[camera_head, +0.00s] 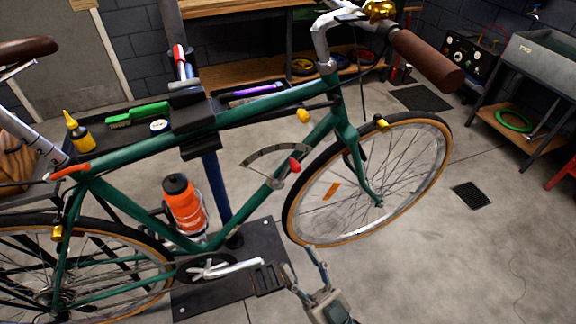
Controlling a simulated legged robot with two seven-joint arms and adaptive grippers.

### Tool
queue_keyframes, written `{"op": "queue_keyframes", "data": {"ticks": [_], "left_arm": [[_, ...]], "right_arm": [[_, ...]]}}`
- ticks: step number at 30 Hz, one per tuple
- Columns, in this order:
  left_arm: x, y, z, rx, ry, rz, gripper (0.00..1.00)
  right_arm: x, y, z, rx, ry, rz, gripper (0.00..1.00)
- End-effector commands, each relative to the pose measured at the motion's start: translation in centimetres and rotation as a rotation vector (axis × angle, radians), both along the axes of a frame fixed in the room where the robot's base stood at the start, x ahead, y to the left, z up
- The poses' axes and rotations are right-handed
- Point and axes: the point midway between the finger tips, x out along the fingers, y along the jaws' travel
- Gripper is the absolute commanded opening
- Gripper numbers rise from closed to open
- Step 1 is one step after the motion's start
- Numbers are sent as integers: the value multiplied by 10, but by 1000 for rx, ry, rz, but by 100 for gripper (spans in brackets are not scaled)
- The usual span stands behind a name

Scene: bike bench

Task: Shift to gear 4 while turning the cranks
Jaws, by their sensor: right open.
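A green bicycle (150,160) is clamped upright in a work stand. A shift lever with a red knob (294,165) sits on its down tube, beside a curved gear scale (272,151). The scale's marks are too small to read. The silver crank (228,269) points right, ending in a black pedal (268,279) low in the picture. My right gripper (298,257) comes in from the bottom, open and empty, just right of the pedal and below the front wheel. Whether a finger touches the pedal is unclear. My left gripper is not in view.
An orange bottle (184,208) sits in the frame. The front wheel (372,180) stands above and right of my gripper. A tool tray (100,140) with a yellow bottle and green brush is behind.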

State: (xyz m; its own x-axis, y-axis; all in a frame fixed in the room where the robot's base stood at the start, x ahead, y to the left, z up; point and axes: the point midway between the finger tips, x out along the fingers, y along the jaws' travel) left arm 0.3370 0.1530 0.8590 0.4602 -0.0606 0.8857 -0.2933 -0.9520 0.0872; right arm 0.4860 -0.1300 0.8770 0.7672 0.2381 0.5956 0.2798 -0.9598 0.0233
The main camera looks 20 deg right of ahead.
Motion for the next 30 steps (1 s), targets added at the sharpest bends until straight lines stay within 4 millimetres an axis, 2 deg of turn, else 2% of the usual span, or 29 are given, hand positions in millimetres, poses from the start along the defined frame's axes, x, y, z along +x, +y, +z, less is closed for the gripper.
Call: {"op": "queue_keyframes", "data": {"ticks": [3, 9, 13, 18, 23, 30], "left_arm": [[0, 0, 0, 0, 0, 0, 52], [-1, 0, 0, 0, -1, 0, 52], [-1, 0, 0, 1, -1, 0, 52], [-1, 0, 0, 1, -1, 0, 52], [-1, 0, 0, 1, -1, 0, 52], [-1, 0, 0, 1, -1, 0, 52]], "right_arm": [[37, -6, 12, -51, 126, -43, 50], [82, -29, 26, -92, 357, -145, 50], [95, -47, 34, -90, 486, -208, 50], [100, -63, 39, -75, 594, -264, 50], [103, -68, 40, -68, 634, -281, 50], [127, -69, 39, -68, 639, -283, 50]]}}
